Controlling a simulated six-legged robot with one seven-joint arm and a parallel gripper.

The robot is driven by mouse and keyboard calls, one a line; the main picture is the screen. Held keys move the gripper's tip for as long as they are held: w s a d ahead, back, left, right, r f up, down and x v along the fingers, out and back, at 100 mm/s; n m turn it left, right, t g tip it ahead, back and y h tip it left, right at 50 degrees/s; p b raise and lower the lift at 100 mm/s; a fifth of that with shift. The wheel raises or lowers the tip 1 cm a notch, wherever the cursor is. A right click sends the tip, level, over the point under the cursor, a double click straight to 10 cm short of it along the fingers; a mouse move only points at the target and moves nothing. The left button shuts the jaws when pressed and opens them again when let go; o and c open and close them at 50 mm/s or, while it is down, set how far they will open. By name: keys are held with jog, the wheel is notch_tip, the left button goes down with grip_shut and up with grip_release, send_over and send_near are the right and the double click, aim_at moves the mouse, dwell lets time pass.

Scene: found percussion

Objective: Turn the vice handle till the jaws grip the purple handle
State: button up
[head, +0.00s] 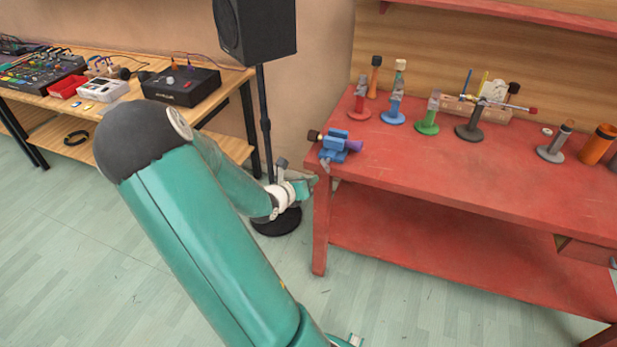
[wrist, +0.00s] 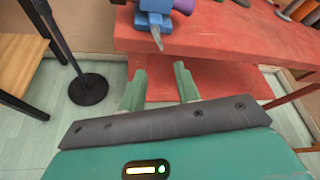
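The blue vice (head: 333,147) sits at the left front corner of the red bench, and its lower part shows at the top of the wrist view (wrist: 153,19). The purple handle (head: 354,146) is at the vice's right side; whether the jaws touch it cannot be told. A thin grey bar (wrist: 157,40), perhaps the vice handle, hangs from the vice toward the bench's front edge. A dark-ended knob (head: 314,135) sticks out at the vice's left. My gripper (wrist: 159,72) is open and empty, in front of the bench edge, short of the bar and apart from the vice.
The red bench (head: 450,195) carries several stands with tools behind and right of the vice. A black speaker stand (head: 263,125) with a round base is close to my arm, left of the bench. A wooden table (head: 120,118) with electronics is at far left.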

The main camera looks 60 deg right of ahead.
jog(key=s+a+f+m+g+y, duration=0.1)
jog(key=s+a+f+m+y, duration=0.1)
jog(key=a+f+m+y, duration=0.35)
jog(key=s+a+f+m+y, duration=0.2)
jog(key=a+f+m, duration=0.1)
jog(key=f, duration=0.5)
jog(key=w+a+f+m+t+y, duration=0.3)
jog(key=w+a+f+m+t, duration=0.15)
jog(key=w+m, duration=0.35)
jog(key=m+h, duration=1.5)
jog(key=m, duration=0.1)
send_near(325, 163)
jog(key=d, duration=0.3)
jog(key=w+d, duration=0.1)
jog(key=d, duration=0.5)
jog(key=shift+w+d+f, duration=0.2)
jog(key=shift+w+d, duration=0.05)
jog(key=shift+d, duration=0.15)
